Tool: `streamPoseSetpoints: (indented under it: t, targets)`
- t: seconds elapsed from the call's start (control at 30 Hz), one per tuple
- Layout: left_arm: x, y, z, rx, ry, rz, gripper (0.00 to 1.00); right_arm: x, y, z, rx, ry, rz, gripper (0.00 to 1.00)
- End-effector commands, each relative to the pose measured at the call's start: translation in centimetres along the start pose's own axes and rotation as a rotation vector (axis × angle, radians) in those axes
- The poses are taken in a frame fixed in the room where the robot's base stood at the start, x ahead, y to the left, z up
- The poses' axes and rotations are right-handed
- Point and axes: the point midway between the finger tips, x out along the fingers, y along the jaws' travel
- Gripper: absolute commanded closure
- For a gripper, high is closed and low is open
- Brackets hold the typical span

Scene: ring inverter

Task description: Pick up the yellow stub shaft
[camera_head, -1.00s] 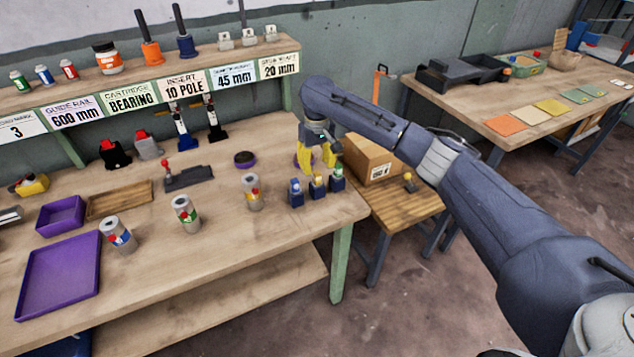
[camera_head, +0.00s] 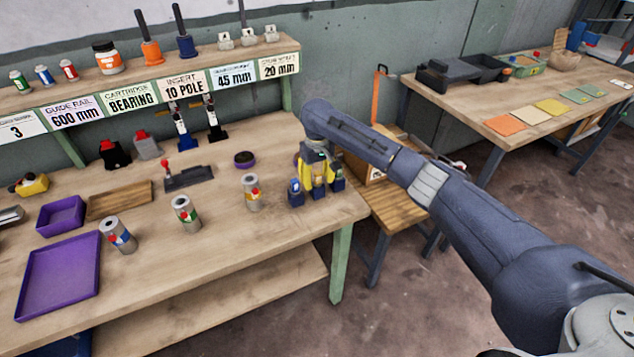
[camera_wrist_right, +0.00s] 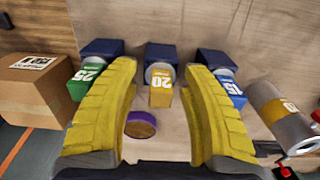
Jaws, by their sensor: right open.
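The yellow stub shaft (camera_wrist_right: 160,93), with a yellow tag reading 20, stands in a dark blue holder in the middle of a row of three. In the right wrist view it shows between my right gripper's fingers. My right gripper (camera_wrist_right: 158,68) is open, with its two yellow fingers apart on either side of the shaft; I cannot tell whether they touch it. In the head view my right gripper (camera_head: 318,178) is over the row and partly hides it. My left gripper is not in view.
A green-tagged shaft (camera_wrist_right: 80,82) and a blue-tagged shaft (camera_wrist_right: 229,88) flank the fingers closely. A grey cylinder (camera_head: 251,193) stands to the left. A cardboard box (camera_wrist_right: 33,88) is beside the bench. A purple disc (camera_wrist_right: 140,124) lies behind the row.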

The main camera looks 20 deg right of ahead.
Motion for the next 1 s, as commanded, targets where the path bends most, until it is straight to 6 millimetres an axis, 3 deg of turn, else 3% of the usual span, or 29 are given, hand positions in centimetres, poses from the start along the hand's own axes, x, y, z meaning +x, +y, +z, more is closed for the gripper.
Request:
streamPoseSetpoints:
  t: [0.07,0.43,1.0]
  targets:
    - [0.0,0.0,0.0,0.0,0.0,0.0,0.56,0.0,0.0,0.0,0.0,0.0,0.0,0.56]
    - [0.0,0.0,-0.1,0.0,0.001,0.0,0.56,-0.1,0.0,0.0,0.0,0.0,0.0,0.99]
    - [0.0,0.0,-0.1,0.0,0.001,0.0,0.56,-1.0,0.0,-0.1,-0.001,0.003,-0.002,1.0]
